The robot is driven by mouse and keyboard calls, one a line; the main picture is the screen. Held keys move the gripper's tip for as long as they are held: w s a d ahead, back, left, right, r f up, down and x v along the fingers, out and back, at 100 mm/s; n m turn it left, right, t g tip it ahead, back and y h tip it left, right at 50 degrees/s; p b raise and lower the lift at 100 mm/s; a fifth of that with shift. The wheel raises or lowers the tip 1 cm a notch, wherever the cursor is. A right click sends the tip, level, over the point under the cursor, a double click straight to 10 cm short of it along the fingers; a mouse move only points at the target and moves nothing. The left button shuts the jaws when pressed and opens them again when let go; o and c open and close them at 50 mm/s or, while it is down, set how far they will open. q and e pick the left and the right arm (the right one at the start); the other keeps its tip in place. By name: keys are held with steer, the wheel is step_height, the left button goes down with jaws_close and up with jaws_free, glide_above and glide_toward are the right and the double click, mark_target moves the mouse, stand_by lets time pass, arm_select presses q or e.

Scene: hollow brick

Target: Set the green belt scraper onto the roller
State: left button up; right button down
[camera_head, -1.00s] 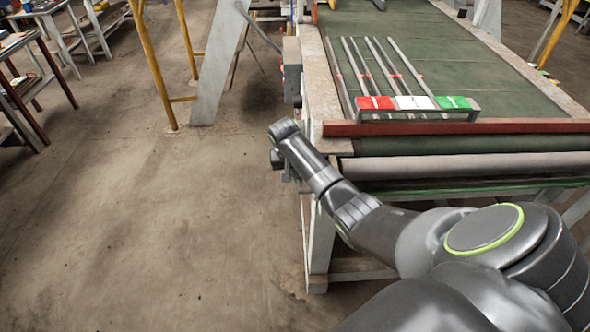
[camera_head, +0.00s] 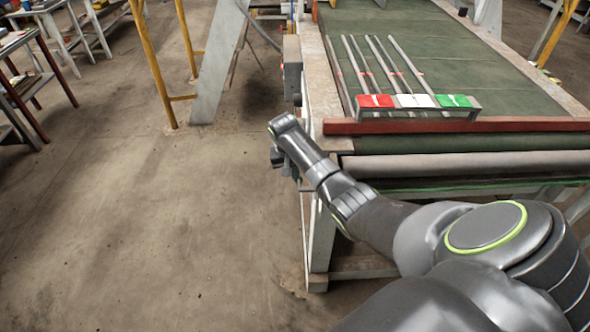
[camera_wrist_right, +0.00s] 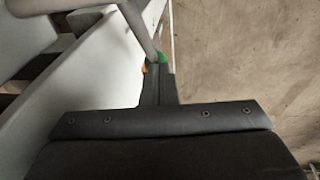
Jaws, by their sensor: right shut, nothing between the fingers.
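The pale grey roller (camera_head: 470,165) lies across the near end of the conveyor. A thin green strip (camera_head: 480,184) runs under it; I cannot tell whether this is the scraper. A rack (camera_head: 415,114) on the belt has red, white and green (camera_head: 454,101) tops, with several thin rods lying behind it. My right gripper (camera_head: 279,163) is beside the conveyor's left edge, small and partly hidden by its wrist. In the right wrist view my right gripper (camera_wrist_right: 156,80) is shut and empty. A small green patch (camera_wrist_right: 163,58) shows at its tip, unclear what. My left gripper is out of view.
A red crossbar (camera_head: 450,126) spans the conveyor in front of the rack. The conveyor's pale frame and leg (camera_head: 320,245) stand close to my right arm. In the right wrist view a grey bar (camera_wrist_right: 138,30) passes close to the fingertips. The floor at left is open.

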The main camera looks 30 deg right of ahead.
steer(key=shift+f, duration=0.15)
steer(key=shift+s+a+f+g+y, duration=0.15)
steer(key=shift+f+g+y, duration=0.4)
steer(key=shift+g, duration=0.35)
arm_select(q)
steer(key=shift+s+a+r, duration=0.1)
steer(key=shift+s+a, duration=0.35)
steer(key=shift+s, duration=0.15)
arm_select(e)
steer(key=s+a+f+g, duration=0.1)
steer(key=s+a+f, duration=0.1)
steer(key=s+f, duration=0.2)
steer(key=shift+a+f+y, duration=0.2)
steer(key=shift+f+y, duration=0.15)
steer(key=shift+f, duration=0.15)
steer(key=shift+d, duration=0.1)
